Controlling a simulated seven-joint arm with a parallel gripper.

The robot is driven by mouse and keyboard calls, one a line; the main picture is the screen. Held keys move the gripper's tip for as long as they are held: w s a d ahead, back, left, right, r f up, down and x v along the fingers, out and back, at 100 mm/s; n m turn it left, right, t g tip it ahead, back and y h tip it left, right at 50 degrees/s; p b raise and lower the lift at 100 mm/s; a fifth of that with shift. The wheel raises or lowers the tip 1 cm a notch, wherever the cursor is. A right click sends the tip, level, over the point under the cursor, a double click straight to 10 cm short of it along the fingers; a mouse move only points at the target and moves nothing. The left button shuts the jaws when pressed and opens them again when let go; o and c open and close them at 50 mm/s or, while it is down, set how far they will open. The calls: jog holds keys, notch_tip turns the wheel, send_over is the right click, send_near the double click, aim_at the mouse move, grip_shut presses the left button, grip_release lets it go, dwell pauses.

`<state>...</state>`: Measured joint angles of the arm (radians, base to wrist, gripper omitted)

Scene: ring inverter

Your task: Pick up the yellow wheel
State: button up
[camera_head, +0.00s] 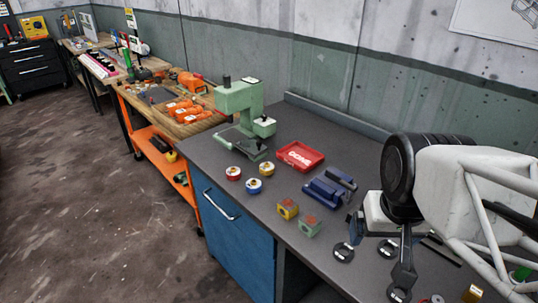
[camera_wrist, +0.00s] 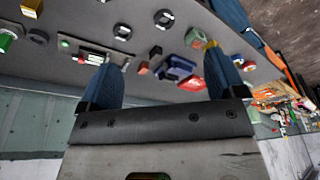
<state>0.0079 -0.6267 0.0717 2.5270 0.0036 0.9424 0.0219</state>
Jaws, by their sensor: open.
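Three small round wheels lie on the dark bench beside the green press in the head view. My gripper (camera_head: 378,258) is open and empty over the right part of the bench, well away from the wheels. Its two spread fingers also show in the wrist view (camera_wrist: 162,58), where I cannot make out the yellow wheel clearly.
The green press (camera_head: 240,100) stands behind the wheels. A red tray (camera_head: 300,156), a blue vise (camera_head: 328,188), a yellow block (camera_head: 287,208) and a green block (camera_head: 310,226) lie between the wheels and my gripper. Several dark rings lie near my gripper.

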jog(key=w+a+f+m+y, duration=0.2)
jog(key=w+a+m+y, duration=0.15)
jog(key=w, duration=0.55)
jog(key=w+a+f+m+g+y, duration=0.1)
jog(key=w+a+f+m+y, duration=0.1)
jog(key=w+a+m, duration=0.45)
jog(key=w+a+f+m+y, duration=0.1)
jog(key=w+a+f+y, duration=0.2)
jog(key=w, duration=0.7)
jog(key=m+t+y, duration=0.3)
jog(key=m+t, duration=0.2)
jog(key=m, duration=0.7)
send_near(269, 165)
jog(key=x, duration=0.3)
jog(key=shift+w+d+f, duration=0.1)
jog(key=shift+w+d, duration=0.05)
jog(key=shift+d, duration=0.05)
jog(key=shift+a, duration=0.1)
jog(key=shift+x, duration=1.2)
jog(key=shift+a, duration=0.1)
jog(key=shift+x, duration=2.55)
